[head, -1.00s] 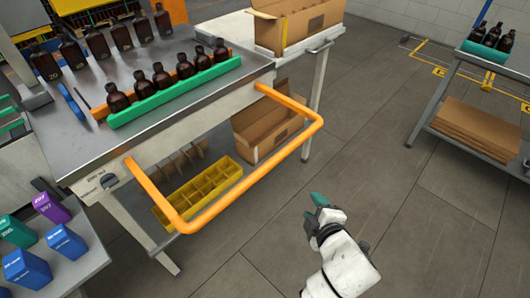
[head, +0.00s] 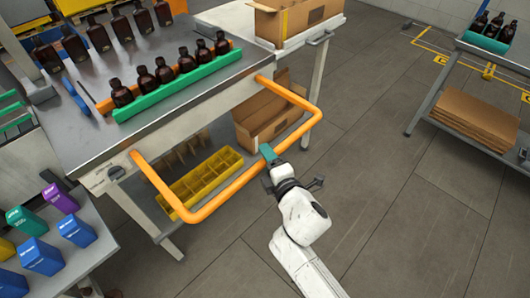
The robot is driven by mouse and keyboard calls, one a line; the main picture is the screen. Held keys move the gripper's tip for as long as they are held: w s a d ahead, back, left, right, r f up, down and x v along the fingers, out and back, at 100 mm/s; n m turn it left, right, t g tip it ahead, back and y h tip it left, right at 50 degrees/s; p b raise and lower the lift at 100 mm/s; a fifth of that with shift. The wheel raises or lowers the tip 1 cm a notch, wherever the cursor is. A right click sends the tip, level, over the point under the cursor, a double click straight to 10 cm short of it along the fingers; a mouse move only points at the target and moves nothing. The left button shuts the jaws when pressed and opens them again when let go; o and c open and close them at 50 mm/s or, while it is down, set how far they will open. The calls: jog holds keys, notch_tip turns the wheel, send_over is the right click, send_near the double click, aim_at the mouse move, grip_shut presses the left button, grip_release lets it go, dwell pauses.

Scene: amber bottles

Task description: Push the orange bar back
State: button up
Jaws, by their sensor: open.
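The orange bar (head: 237,187) is a U-shaped tube joined to the front of the steel table (head: 125,147) at both ends. It stands out from the table over the floor. My gripper (head: 267,155), with teal fingers, is at the outer run of the bar, right of its middle. Its tips overlap the bar in the picture; I cannot tell whether they touch it. The jaws are open, though their gap hardly shows from here. I see nothing held in them.
Amber bottles (head: 163,70) stand in a row behind a green rail (head: 180,88) on the table. Below are a yellow divided crate (head: 168,205) and a cardboard box (head: 258,133). A side table with blue boxes (head: 41,257) is at lower left.

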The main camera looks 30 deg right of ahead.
jog(key=shift+w+f, duration=0.25)
jog(key=shift+w, duration=0.85)
jog(key=shift+c, duration=0.5)
jog(key=shift+d, duration=0.1)
grip_shut()
